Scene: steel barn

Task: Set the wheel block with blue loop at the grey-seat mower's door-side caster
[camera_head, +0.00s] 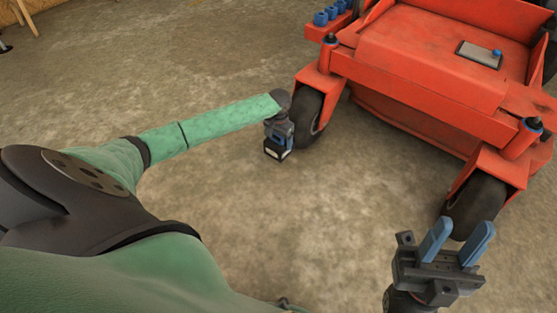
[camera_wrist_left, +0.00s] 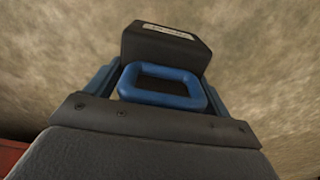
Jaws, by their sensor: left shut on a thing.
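The wheel block (camera_wrist_left: 165,45) is dark with a pale label and a blue loop (camera_wrist_left: 160,72) on top. My left gripper (camera_head: 279,139) is shut on it, with a blue finger on either side of the loop in the left wrist view. In the head view the block (camera_head: 277,151) is low beside the left front caster wheel (camera_head: 308,112) of the red mower (camera_head: 430,65). I cannot tell whether it touches the tyre or the floor. My right gripper (camera_head: 457,243) is open and empty near the mower's right caster (camera_head: 475,206). No seat shows.
The dusty concrete floor (camera_head: 220,165) is clear between the two casters and left of the mower. Blue cups (camera_head: 328,16) and a small clipboard-like plate (camera_head: 479,54) sit on the mower. A stand's legs (camera_head: 20,12) show at the far left.

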